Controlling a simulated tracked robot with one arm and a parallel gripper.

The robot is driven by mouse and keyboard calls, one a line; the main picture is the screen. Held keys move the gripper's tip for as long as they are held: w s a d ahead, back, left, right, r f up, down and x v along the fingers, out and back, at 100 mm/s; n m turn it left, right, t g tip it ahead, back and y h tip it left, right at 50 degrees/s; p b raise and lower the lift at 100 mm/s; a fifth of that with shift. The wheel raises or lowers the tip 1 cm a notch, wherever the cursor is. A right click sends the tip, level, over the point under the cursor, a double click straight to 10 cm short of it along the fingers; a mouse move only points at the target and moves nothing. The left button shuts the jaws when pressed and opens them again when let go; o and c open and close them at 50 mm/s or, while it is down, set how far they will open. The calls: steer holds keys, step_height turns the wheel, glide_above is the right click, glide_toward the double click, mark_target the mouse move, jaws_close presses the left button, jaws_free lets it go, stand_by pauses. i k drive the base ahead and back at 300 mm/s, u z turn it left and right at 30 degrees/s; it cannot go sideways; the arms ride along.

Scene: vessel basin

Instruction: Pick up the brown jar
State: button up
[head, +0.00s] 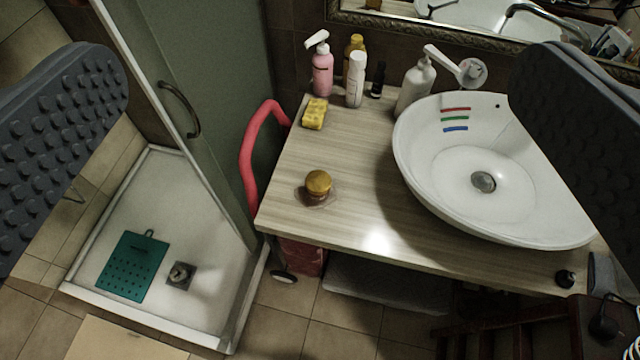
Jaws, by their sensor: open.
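A small brown jar with a gold-coloured lid (318,183) stands upright on the wood-look counter (350,215), near its left front part. My gripper (325,130) is open, with one dark studded finger at the left edge of the picture and the other at the upper right. The jar lies between the two fingers in the picture, apart from both and farther away, and nothing is held. The jar's lid hides most of its body from above.
A white basin (430,190) fills the counter's right side. A yellow sponge (314,113), pink pump bottle (322,72), white bottle (356,80) and white dispenser (416,88) stand behind the jar. A red tube (248,155) runs beside the counter's left edge. Counter around the jar is clear.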

mark_target(321, 198)
steer(key=k, duration=1.25)
steer(key=z, duration=0.15)
steer(key=i, duration=1.9)
steer(key=u, duration=0.8)
